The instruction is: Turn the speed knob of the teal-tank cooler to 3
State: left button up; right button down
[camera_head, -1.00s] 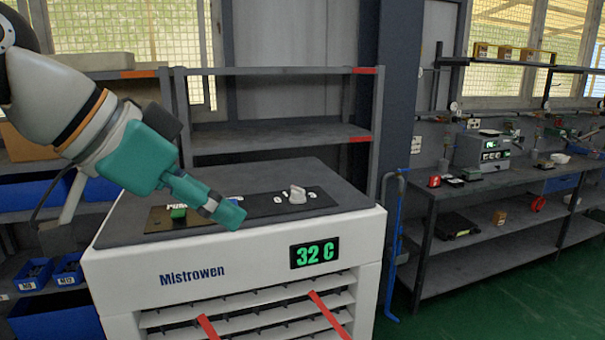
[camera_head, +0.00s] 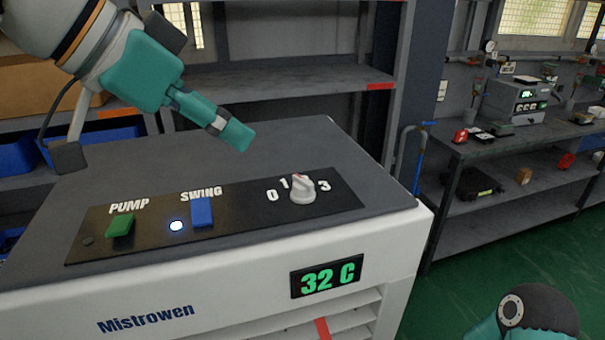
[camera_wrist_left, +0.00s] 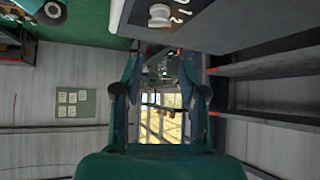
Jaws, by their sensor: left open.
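A white cooler (camera_head: 245,268) marked Mistrowen has a grey top and a green 32 C display (camera_head: 327,278). Its white speed knob (camera_head: 302,192) sits on the black panel, with 0, 1 and 3 visible around it. The knob hides the 2, and its exact setting is hard to tell. The knob also shows at the top of the left wrist view (camera_wrist_left: 160,14). My left gripper (camera_head: 238,134) is open and empty above the cooler top, left of the knob and apart from it. No tank is in view. My right gripper is not in view.
The green PUMP switch (camera_head: 120,225), a lit lamp (camera_head: 176,226) and the blue SWING switch (camera_head: 202,212) share the panel. Grey shelving (camera_head: 290,85) stands behind the cooler. A workbench (camera_head: 500,145) is at the right. Part of my right arm shows at bottom right.

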aim_at(301, 179)
pick_arm(q)
jog(key=shift+o, duration=0.3)
jog(key=shift+s, duration=0.15)
jog(key=o, duration=0.5)
jog(key=shift+a, duration=0.15)
jog(key=shift+c, duration=0.2)
jog(key=b+x, duration=0.2)
jog(key=x, duration=1.4)
jog(key=shift+d+f, duration=0.25)
jog(key=c, duration=1.2)
